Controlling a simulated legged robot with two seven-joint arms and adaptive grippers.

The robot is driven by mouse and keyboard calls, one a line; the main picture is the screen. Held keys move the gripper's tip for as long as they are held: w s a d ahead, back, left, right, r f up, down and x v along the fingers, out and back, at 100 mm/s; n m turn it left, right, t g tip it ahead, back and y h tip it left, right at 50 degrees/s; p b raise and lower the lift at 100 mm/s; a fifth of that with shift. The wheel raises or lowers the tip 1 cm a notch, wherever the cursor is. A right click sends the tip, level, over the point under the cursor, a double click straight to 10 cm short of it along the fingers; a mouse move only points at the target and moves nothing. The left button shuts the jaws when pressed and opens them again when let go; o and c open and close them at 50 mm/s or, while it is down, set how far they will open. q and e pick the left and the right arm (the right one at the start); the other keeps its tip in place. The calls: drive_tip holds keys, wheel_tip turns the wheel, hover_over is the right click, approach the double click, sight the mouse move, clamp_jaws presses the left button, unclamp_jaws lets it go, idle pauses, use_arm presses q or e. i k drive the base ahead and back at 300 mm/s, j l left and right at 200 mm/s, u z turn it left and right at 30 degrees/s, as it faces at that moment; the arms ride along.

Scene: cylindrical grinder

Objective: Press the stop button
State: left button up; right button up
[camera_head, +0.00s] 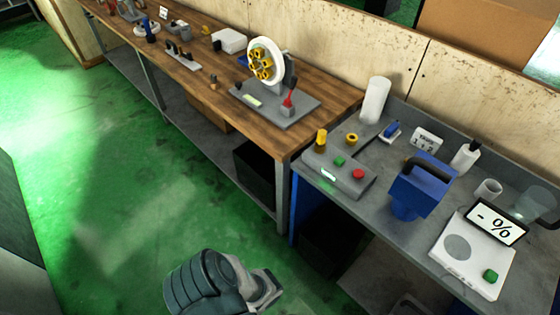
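A grey control box (338,180) sits at the front left corner of the grey bench. On its top are a red button (358,174), which looks like the stop button, and a green button (339,161) to the left of it. A small lit label is on its front edge, too small to read. The red button is in plain view with nothing in front of it. A dark ribbed part of my own body shows at the bottom of the picture, apart from the bench. No gripper fingers of mine are visible.
A yellow-topped post (321,139) stands beside the control box. A blue device (419,187) and a white scale (474,260) are to its right. A wooden workbench (330,97) carries a wheel machine (265,64) at the back left. The green floor (130,200) before the benches is clear.

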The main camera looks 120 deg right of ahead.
sight(358, 173)
drive_tip(key=z, duration=4.5)
